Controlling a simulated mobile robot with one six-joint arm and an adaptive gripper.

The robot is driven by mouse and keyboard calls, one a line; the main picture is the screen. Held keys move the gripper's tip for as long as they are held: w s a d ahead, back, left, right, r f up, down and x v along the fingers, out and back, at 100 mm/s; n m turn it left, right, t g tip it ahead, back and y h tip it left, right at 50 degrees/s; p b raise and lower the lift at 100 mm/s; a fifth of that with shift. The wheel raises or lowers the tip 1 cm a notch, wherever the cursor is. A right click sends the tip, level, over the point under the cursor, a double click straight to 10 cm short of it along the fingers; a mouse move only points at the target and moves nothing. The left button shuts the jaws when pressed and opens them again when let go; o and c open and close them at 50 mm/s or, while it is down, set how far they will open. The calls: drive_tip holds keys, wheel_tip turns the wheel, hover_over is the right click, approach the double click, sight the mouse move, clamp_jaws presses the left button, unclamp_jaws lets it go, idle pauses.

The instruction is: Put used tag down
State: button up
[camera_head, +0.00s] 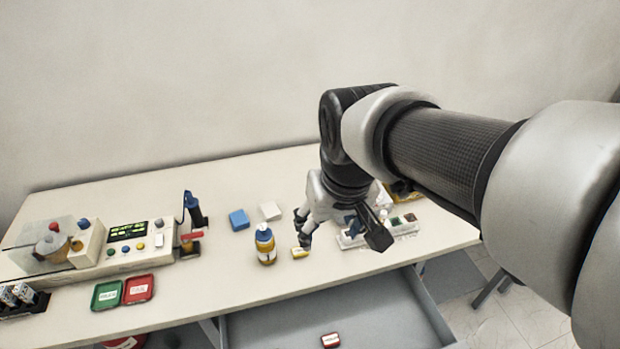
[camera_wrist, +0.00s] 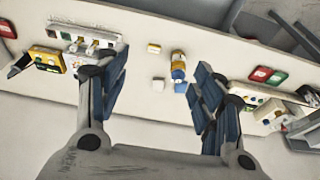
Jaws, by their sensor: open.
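A small yellow tag-like piece (camera_head: 300,252) lies on the table just right of the bottle, and it also shows in the wrist view (camera_wrist: 154,47). A small red piece with a pale label (camera_head: 330,340) lies in the open drawer. I cannot tell which of these is the used tag. My gripper (camera_head: 340,236) is above the table, its fingers spread wide. In the wrist view my gripper (camera_wrist: 162,62) has nothing between its fingers; the yellow piece lies well below them on the table, apart from them.
A yellow bottle with a blue cap (camera_head: 265,244), a blue block (camera_head: 239,219) and a white block (camera_head: 270,211) stand nearby. Green (camera_head: 106,294) and red (camera_head: 139,289) trays lie front left, before a tester (camera_head: 128,242). A component rack (camera_head: 352,240) is partly behind my gripper. The drawer (camera_head: 270,325) is open.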

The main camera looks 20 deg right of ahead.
drive_tip(key=s+t, duration=0.1)
drive_tip(key=s, duration=1)
drive_tip(key=shift+s+f, duration=0.15)
drive_tip(key=shift+f, duration=0.15)
drive_tip(key=shift+s, duration=0.1)
